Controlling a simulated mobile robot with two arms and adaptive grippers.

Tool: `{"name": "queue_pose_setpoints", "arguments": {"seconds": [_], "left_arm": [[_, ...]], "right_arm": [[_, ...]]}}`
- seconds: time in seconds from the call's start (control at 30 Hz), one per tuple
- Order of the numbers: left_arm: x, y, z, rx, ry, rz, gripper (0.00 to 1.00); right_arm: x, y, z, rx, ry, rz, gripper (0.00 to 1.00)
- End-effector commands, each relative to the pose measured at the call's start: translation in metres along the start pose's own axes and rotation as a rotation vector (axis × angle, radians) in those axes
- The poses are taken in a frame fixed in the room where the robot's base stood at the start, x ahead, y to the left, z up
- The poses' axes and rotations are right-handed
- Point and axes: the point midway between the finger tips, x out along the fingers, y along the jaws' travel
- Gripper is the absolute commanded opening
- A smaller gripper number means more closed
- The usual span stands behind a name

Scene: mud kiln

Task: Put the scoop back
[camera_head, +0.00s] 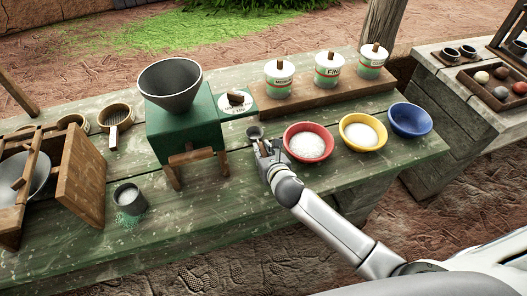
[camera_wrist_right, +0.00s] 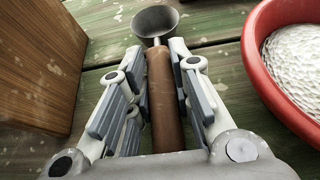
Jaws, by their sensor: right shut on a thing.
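The scoop has a dark metal bowl (camera_wrist_right: 156,20) and a brown wooden handle (camera_wrist_right: 163,100). My right gripper (camera_wrist_right: 158,75) is shut on the handle in the wrist view, with the bowl pointing away from me. In the head view the scoop (camera_head: 254,132) is just beyond my right gripper (camera_head: 266,150), between the green mill and the red bowl. It is low over the green table; I cannot tell whether it touches the wood. The scoop's bowl looks empty. My left gripper is not in view.
The red bowl (camera_head: 309,155) of white powder is close to the right of my right gripper; yellow (camera_head: 362,146) and blue (camera_head: 410,119) bowls follow. The green mill (camera_head: 186,130) with a grey funnel stands left. Lidded jars (camera_head: 279,92) stand on a wooden riser behind.

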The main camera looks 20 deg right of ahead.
Motion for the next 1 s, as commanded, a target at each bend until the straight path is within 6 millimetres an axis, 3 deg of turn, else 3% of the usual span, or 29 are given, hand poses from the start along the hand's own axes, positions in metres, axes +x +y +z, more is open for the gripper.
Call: {"name": "queue_pose_setpoints", "arguments": {"seconds": [0.07,0.1,0.27,0.67,0.83,1.0], "left_arm": [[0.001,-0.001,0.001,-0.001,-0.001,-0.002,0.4],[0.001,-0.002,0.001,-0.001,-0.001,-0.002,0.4],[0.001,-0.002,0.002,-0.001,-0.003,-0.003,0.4],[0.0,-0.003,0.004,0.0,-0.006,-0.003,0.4],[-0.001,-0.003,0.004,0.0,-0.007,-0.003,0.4],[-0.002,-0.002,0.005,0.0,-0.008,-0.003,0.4]], "right_arm": [[0.001,0.0,-0.002,-0.001,0.0,0.0,0.0],[0.002,0.0,-0.003,-0.001,0.0,0.0,0.22],[0.001,0.0,-0.002,-0.001,0.0,0.0,0.42],[-0.002,0.0,0.001,0.0,0.0,0.0,0.42],[-0.022,0.0,0.0,-0.002,0.001,0.0,0.42],[-0.055,0.0,0.0,-0.003,0.0,0.001,0.42]]}}
